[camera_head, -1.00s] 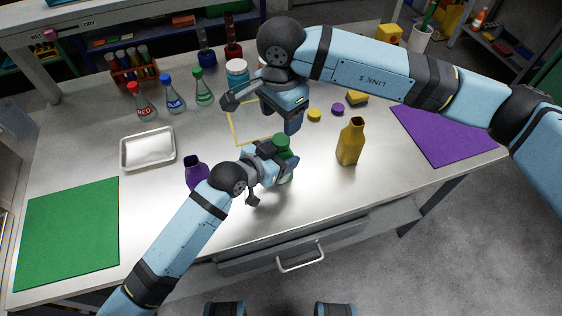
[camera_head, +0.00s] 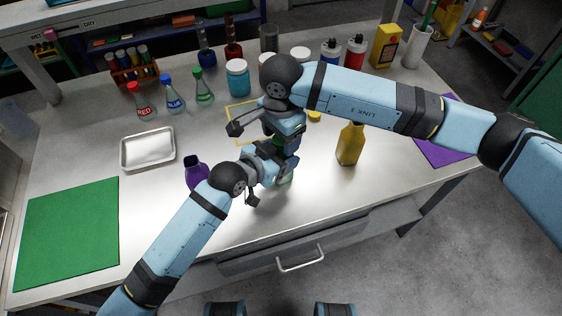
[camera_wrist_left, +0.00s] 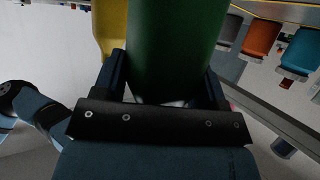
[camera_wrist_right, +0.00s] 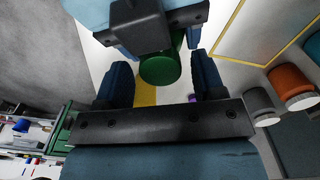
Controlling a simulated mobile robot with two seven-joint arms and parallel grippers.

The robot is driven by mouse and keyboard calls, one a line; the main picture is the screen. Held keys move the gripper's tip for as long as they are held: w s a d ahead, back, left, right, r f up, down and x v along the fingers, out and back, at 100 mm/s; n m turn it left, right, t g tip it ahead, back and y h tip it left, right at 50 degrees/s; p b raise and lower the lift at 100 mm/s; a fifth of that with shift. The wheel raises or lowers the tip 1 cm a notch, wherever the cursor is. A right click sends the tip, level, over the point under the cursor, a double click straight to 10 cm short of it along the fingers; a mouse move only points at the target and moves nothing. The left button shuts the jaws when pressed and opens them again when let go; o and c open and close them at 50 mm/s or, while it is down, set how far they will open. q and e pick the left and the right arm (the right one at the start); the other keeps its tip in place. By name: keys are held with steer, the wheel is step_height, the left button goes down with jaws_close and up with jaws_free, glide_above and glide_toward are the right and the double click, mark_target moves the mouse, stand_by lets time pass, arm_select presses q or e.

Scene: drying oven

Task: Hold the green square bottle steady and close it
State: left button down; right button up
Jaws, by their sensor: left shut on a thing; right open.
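The green square bottle (camera_head: 286,179) stands near the middle of the table, mostly hidden behind my grippers in the head view. Its green body (camera_wrist_left: 178,45) fills the space between the fingers of my left gripper (camera_head: 272,158), which is shut on it. A round green top (camera_wrist_right: 160,70), which looks like its cap, shows in the right wrist view between the two fingers of my right gripper (camera_wrist_right: 162,84). The right gripper (camera_head: 285,138) is open, directly above the bottle. Whether the cap is seated or tight cannot be seen.
An open yellow bottle (camera_head: 350,144) stands to the right and an open purple bottle (camera_head: 196,172) to the left. A yellow cap (camera_head: 314,115) lies beyond my right gripper.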

steer(key=shift+f, duration=0.2)
steer(key=c, duration=1)
steer(key=o, duration=1)
steer(key=shift+o, duration=0.2)
steer(key=shift+r, duration=0.1)
steer(key=shift+r, duration=2.15)
steer(key=o, duration=0.5)
steer(key=shift+o, duration=0.2)
step_height(320, 180, up, 12)
